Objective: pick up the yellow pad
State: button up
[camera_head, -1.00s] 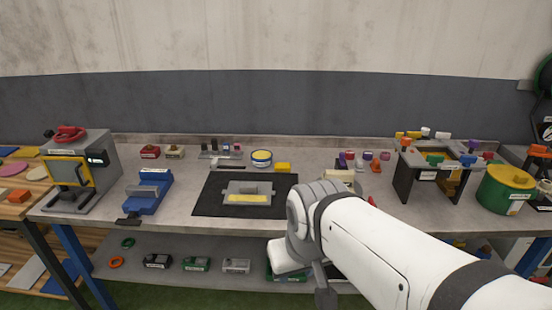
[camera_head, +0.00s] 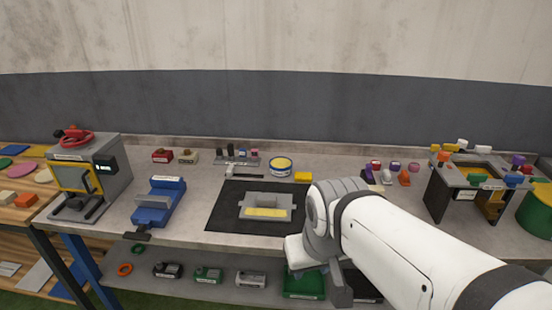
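A flat yellow pad (camera_head: 266,212) lies in the front of a grey holder (camera_head: 251,199) on a black mat (camera_head: 224,207) at the middle of the bench. A small yellow block (camera_head: 303,177) sits behind the mat's right corner. More flat yellow pieces (camera_head: 36,151) lie on the wooden table at the left; I cannot tell which yellow piece the task means.
A blue vise (camera_head: 160,202) and a grey press (camera_head: 115,170) stand left of the mat. A round yellow-topped tin (camera_head: 281,165) is behind it. The lower shelf (camera_head: 225,263) holds several small items.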

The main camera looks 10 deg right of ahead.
aim_at(305, 178)
jog(key=i, duration=1.15)
jog(key=z, duration=0.05)
